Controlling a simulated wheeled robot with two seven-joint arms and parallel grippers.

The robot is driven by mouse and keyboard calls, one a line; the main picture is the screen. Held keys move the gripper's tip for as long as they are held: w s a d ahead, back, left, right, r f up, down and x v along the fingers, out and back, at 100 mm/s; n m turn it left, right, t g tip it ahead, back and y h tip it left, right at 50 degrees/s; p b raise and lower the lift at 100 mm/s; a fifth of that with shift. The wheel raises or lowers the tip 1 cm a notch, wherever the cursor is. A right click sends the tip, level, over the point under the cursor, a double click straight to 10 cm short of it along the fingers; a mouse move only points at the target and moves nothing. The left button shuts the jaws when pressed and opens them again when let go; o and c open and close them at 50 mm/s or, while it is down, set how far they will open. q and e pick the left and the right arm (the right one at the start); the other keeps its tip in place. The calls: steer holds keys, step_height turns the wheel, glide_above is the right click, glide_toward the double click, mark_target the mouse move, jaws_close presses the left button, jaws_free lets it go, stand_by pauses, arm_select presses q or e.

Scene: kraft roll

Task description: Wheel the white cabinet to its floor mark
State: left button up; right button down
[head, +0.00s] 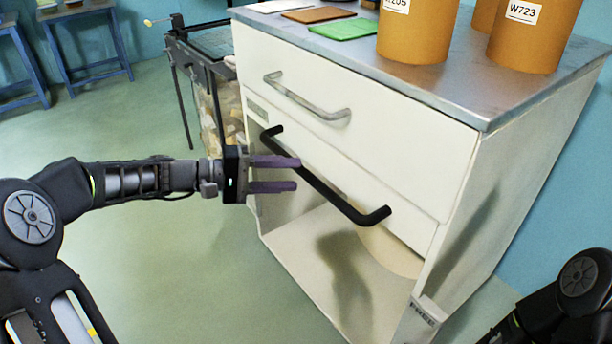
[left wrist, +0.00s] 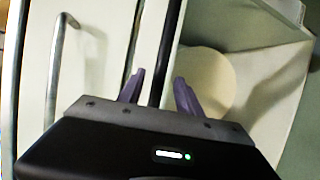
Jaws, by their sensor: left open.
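The white cabinet (head: 375,130) stands at the right of the head view, with a grey metal top, a drawer with a silver handle (head: 305,97), and an open lower bay. A black push bar (head: 340,198) runs across its front below the drawer. My left gripper (head: 298,174) is open at the bar, near its left half. In the left wrist view its purple fingers (left wrist: 158,88) stand on either side of the black bar (left wrist: 166,50), not closed on it. My right gripper is out of view; only part of my right arm shows at the lower right. No floor mark shows.
Brown tubs (head: 420,30) and a green card (head: 345,29) sit on the cabinet top. A dark-framed cart (head: 205,85) stands close to the cabinet's left. Blue stools (head: 85,45) are at the back left. The green floor (head: 200,280) left of the cabinet is clear.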

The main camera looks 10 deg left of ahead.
mark_target(301, 175)
arm_select(q)
steer(key=shift+b+x, duration=0.35)
steer(key=shift+x, duration=1.9)
steer(key=shift+c, duration=0.3)
jaws_close()
